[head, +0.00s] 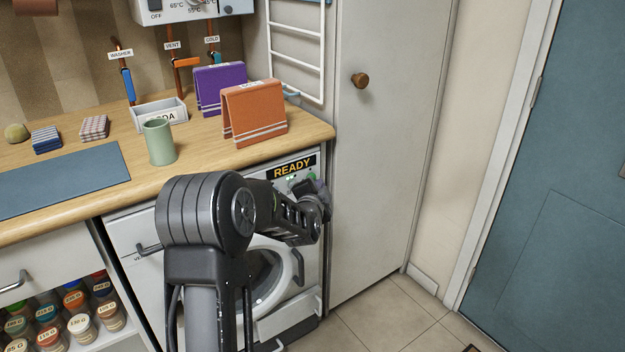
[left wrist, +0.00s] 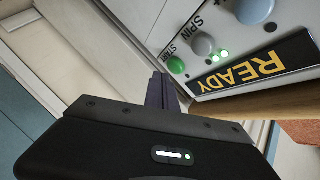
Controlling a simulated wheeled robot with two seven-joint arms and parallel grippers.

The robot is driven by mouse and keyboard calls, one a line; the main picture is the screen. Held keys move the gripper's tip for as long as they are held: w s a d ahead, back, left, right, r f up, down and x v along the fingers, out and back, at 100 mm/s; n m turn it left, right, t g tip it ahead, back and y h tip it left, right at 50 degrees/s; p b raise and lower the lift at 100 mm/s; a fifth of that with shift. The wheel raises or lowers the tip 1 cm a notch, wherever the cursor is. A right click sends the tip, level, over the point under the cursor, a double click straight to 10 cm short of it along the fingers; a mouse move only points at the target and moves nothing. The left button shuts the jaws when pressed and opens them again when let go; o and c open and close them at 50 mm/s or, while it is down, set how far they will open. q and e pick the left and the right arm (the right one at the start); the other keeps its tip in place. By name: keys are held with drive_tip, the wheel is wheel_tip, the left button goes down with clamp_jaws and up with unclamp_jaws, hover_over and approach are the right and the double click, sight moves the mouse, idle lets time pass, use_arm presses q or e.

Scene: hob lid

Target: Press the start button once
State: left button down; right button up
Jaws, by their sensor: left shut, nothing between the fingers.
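The green start button (left wrist: 176,65) is on the washing machine's front panel, labelled START, in the left wrist view. Beside it is a grey SPIN button (left wrist: 202,45) with lit green lights between it and the display. The washing machine (head: 225,232) shows READY on its display (head: 293,167). My left gripper (head: 322,190) is at the right end of this panel, shut and empty. In the left wrist view its fingertips (left wrist: 158,78) are close beside the start button; I cannot tell whether they touch. My right gripper is not in view.
The wooden worktop (head: 200,180) above the machine holds a green cup (head: 159,142), an orange folded cloth (head: 254,112) and a purple one (head: 219,86). A tall grey cupboard door (head: 385,150) stands right of the machine.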

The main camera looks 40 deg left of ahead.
use_arm(q)
drive_tip(key=shift+a, duration=0.1)
idle(0.7)
drive_tip(key=shift+w+a, duration=0.1)
drive_tip(key=shift+a, duration=0.2)
drive_tip(key=shift+w+a+b, duration=0.1)
drive_tip(key=shift+a+b, duration=0.3)
drive_tip(key=shift+a, duration=0.05)
idle(0.7)
drive_tip(key=shift+d, duration=0.15)
drive_tip(key=shift+s+d+p, duration=0.25)
drive_tip(key=shift+d+p, duration=0.05)
drive_tip(key=shift+d, duration=0.35)
